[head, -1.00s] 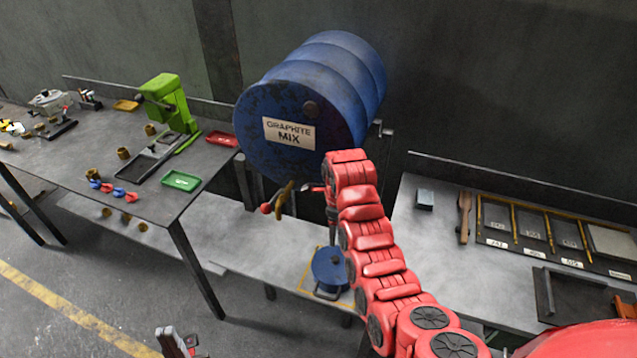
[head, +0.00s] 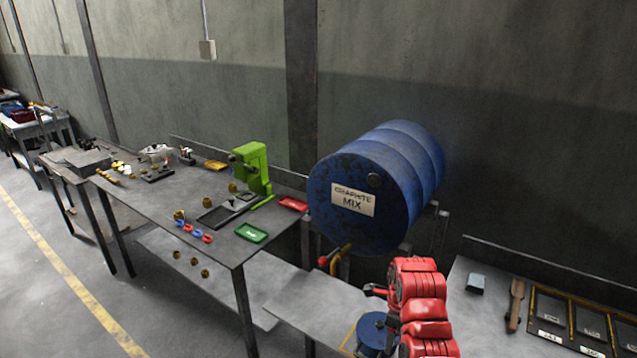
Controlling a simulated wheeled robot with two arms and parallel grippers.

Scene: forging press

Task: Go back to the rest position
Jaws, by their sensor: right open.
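My right arm (head: 418,300) is red and comes up from the bottom right. My right gripper (head: 386,308) is at its far end, partly hidden by the arm, just above a blue round pot (head: 372,331). Its jaws look open, and I see nothing held in them. The pot stands on the low grey bench below the blue drum (head: 360,195) labelled GRAPHITE MIX. The drum's tap (head: 341,262), with a red knob, is left of the gripper. My left gripper is out of view.
A grey table (head: 225,225) on the left carries a green press (head: 254,168), red (head: 292,203) and green (head: 251,233) trays and small parts. A right bench (head: 475,318) holds a small grey block (head: 476,284) and a labelled bin rack. The floor at left is clear.

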